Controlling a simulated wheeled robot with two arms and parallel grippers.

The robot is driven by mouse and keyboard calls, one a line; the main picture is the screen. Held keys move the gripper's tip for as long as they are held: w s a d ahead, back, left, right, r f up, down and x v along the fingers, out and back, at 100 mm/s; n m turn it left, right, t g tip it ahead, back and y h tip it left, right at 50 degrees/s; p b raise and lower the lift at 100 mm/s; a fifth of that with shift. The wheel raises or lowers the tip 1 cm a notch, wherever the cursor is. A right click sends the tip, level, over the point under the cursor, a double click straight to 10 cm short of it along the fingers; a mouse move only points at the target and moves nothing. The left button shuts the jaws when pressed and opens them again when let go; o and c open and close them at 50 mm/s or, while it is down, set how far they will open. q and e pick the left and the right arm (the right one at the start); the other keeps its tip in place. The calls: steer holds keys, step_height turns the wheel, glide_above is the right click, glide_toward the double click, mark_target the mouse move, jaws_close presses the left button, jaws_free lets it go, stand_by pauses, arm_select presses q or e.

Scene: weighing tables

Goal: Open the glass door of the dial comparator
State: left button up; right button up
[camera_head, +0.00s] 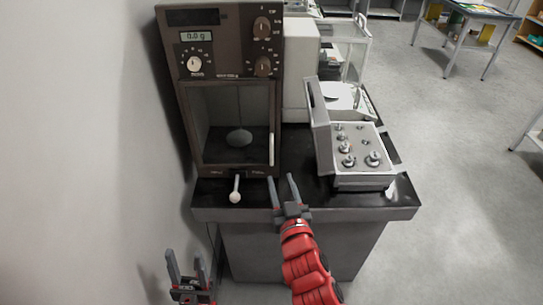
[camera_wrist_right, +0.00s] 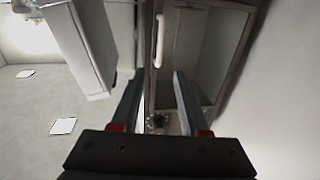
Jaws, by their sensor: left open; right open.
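The dial comparator (camera_head: 222,70) is a tall brown instrument with a display and knobs, standing on a black-topped cabinet. Its glass door (camera_head: 225,115) looks shut, with a pale pan visible behind it. A white vertical handle (camera_head: 271,149) runs along the door's right edge. In the right wrist view the handle (camera_wrist_right: 159,40) shows beyond and between the fingertips, apart from them. My right gripper (camera_head: 282,181) is open and empty, just in front of and below the handle. My left gripper (camera_head: 185,259) is open and empty, low at the left beside the cabinet.
A white-knobbed lever (camera_head: 235,196) sticks out below the door. A weight box (camera_head: 358,155) with its lid raised stands at the right of the black worktop (camera_head: 300,203). A glass-sided balance (camera_head: 345,60) is behind it. A wall is close on the left; open floor lies right.

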mark_target(272, 152)
steer(key=w+p, duration=0.1)
steer(key=w, duration=0.3)
steer(key=w+a, duration=0.1)
steer(key=w, duration=0.2)
steer(key=w+a+p, duration=0.1)
steer(key=w, duration=0.3)
steer(key=shift+w+a+r+p, duration=0.1)
steer(key=shift+w+a+p, duration=0.05)
steer(key=shift+w+p, duration=0.15)
steer(key=shift+w, duration=0.4)
jaws_close()
stand_by(0.6)
